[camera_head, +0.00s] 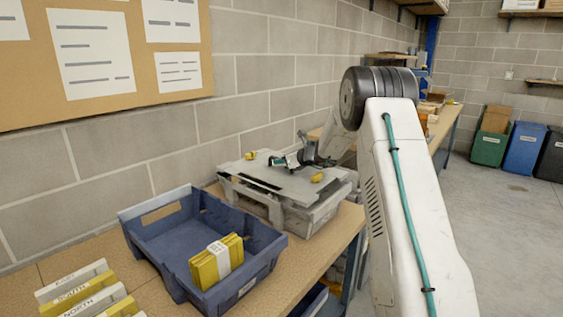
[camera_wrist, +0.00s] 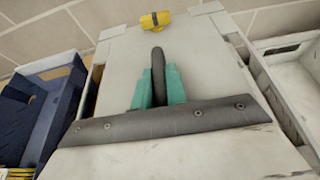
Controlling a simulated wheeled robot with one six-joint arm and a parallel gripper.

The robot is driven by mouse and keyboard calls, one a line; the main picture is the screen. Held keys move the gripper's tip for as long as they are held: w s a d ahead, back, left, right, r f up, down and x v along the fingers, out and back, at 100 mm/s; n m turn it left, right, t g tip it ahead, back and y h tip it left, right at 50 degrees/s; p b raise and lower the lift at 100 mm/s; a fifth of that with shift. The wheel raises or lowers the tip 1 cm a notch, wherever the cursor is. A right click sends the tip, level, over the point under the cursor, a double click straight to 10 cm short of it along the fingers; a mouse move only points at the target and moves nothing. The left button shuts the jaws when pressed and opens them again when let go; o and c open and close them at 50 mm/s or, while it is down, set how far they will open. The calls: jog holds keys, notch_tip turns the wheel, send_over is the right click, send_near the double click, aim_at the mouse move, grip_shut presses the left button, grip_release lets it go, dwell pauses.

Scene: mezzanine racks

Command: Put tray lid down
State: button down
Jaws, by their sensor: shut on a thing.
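The tray lid (camera_head: 290,184) is a flat pale grey panel with yellow clips at its edges and a dark handle (camera_wrist: 157,65). My gripper (camera_wrist: 160,90) has teal fingertips shut on this handle; it also shows above the lid in the head view (camera_head: 293,160). The lid is over a pale grey tray (camera_head: 315,217) on the bench, whose walls show past the lid's edges. In the wrist view, the tray's wall (camera_wrist: 295,75) shows right of the lid. I cannot tell whether the lid touches the rim all round. My gripper hides part of the lid.
A blue bin (camera_head: 165,258) holding a banded yellow bundle (camera_head: 216,262) stands just left of the tray on the wooden bench (camera_head: 300,278). Labelled blocks (camera_head: 85,290) lie at the front left. A block wall (camera_head: 240,90) runs close behind. Floor bins stand far right.

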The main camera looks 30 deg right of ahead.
jog(key=shift+f, duration=0.1)
jog(key=shift+f, duration=0.45)
jog(key=c, duration=1.4)
grip_release()
